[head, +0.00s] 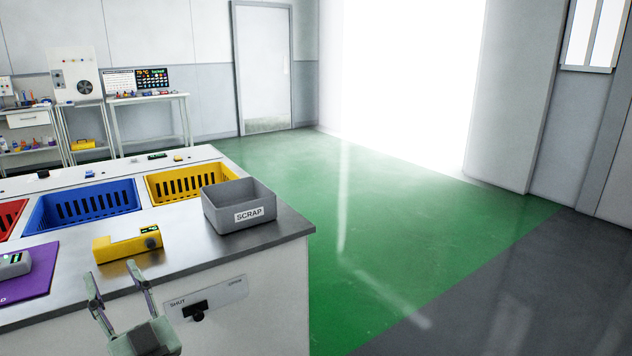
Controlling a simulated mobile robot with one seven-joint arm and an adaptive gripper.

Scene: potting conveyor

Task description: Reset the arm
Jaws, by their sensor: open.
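My gripper (112,272) is at the lower left of the head view, in front of the near edge of the workbench (190,260). Its two fingers point up in the picture and stand apart, with nothing between them. A yellow block-shaped device (118,248) with a dark round part lies on the bench just beyond the fingertips. I see no contact between it and the fingers. The rest of my arm is mostly out of view.
A grey SCRAP bin (226,217) stands at the bench's right corner. Yellow (190,184), blue (86,205) and red (8,218) baskets sit in the bench. A purple mat (38,268) lies left. A SHUT panel (205,300) is on the front. Green floor (400,240) is clear.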

